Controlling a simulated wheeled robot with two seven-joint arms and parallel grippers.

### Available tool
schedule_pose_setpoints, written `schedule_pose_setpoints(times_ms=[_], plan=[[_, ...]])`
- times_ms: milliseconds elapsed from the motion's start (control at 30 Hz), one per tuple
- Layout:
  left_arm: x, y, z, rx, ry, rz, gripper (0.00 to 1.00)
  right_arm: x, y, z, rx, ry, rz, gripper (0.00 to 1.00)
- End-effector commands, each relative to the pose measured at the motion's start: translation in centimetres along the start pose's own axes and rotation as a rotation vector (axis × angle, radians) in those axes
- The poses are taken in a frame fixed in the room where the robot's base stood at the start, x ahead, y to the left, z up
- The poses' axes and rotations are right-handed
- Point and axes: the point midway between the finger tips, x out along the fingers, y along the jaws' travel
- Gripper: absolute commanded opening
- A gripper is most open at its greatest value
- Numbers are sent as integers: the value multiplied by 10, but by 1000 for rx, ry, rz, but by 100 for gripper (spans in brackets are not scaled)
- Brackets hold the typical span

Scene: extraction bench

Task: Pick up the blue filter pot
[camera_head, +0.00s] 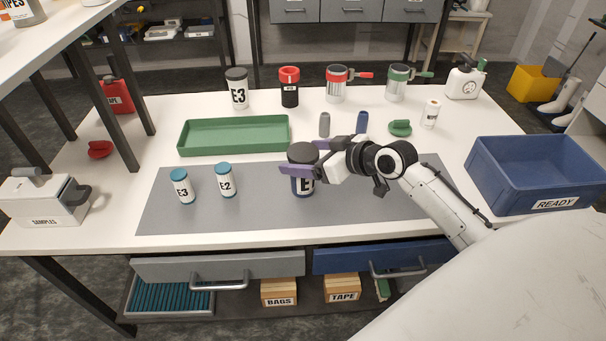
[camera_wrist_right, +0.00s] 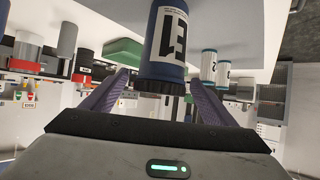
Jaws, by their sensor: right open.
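The blue filter pot (camera_head: 303,186) stands upright on the grey mat, with a dark lid and a white label starting with E. In the right wrist view the pot (camera_wrist_right: 168,35) appears upside down, its label reading E1. My right gripper (camera_head: 304,158) is open at the pot's lid, its purple fingers partly covering the pot from the right. In the wrist view the fingers (camera_wrist_right: 160,82) lie on either side of the lid, with gaps showing. Whether a finger touches it I cannot tell. My left gripper is not in view.
Two small teal-lidded jars, E3 (camera_head: 182,187) and E2 (camera_head: 225,180), stand left on the grey mat (camera_head: 160,219). A green tray (camera_head: 184,149) lies behind. Grey (camera_head: 324,125) and blue (camera_head: 362,122) small cylinders stand behind the gripper. A blue READY crate (camera_head: 540,202) is at right.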

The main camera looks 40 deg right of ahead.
Motion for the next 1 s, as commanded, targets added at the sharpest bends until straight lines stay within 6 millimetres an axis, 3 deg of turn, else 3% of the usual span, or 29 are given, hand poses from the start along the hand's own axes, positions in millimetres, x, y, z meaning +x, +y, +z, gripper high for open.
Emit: schedule_pose_setpoints(times_ms=[100,367,700,1000], plan=[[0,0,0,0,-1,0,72,11,0,0,1,0,-1,80],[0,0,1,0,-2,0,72,12,0,1,-1,-1,-1,78],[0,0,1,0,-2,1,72,12,0,1,-1,-2,-1,21],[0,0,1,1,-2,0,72,9,0,-6,-3,3,0,19]])
